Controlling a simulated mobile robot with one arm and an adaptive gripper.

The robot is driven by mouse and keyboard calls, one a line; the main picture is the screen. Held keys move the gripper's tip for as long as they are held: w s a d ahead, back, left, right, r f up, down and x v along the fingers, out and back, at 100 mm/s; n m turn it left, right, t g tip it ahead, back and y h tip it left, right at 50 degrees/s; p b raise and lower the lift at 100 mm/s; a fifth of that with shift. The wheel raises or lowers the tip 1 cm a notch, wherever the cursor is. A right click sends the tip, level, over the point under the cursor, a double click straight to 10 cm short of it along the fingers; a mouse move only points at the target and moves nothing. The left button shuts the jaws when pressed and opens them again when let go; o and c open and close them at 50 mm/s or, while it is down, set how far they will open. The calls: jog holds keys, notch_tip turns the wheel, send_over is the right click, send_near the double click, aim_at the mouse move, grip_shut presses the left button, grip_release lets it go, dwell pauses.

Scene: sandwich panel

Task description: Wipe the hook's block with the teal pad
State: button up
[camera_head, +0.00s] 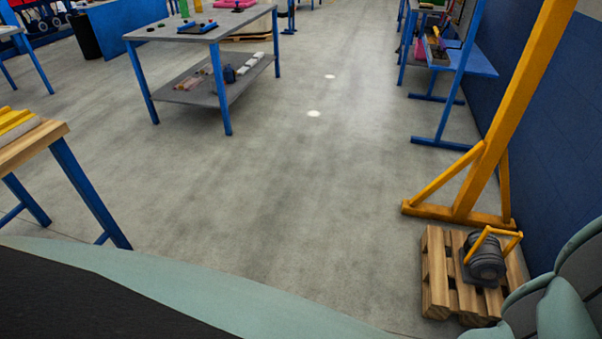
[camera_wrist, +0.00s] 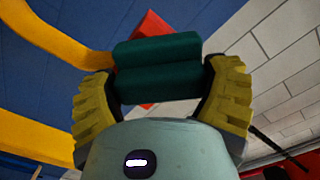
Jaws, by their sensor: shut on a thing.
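In the wrist view, my gripper (camera_wrist: 158,82) is shut on the teal pad (camera_wrist: 160,50), which sits between its two yellow-padded fingers and shows as two dark teal rolls. A red piece (camera_wrist: 150,24) shows just behind and above the pad, partly hidden by it. It may be the hook's block. I cannot tell whether the pad touches it. A curved yellow piece (camera_wrist: 62,38) comes in at the upper left, close to the left finger. I cannot tell whether it is the hook. The head view shows neither the gripper nor the pad.
In the head view, a yellow gantry post (camera_head: 508,85) stands at the right by the blue wall (camera_head: 550,130). A wooden pallet (camera_head: 437,270) with a dark motor (camera_head: 485,258) lies at its foot. A grey table (camera_head: 215,30) stands further back. The middle floor is clear.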

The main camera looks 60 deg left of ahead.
jog(key=shift+w+a+r, duration=0.1)
jog(key=shift+w+a, duration=0.5)
jog(key=shift+w, duration=0.1)
jog(key=s+d+b, duration=0.2)
jog(key=s+d, duration=0.4)
jog(key=s, duration=0.1)
jog(key=shift+s+d, duration=0.2)
jog(key=shift+s, duration=0.1)
dwell(0.5)
jog(key=shift+w+a+p, duration=0.8)
jog(key=shift+w+a, duration=0.3)
jog(key=shift+w, duration=0.2)
jog(key=shift+w+a+p, duration=0.75)
jog(key=shift+w+a, duration=0.3)
jog(key=shift+w, duration=0.25)
jog(key=shift+w+a, duration=0.1)
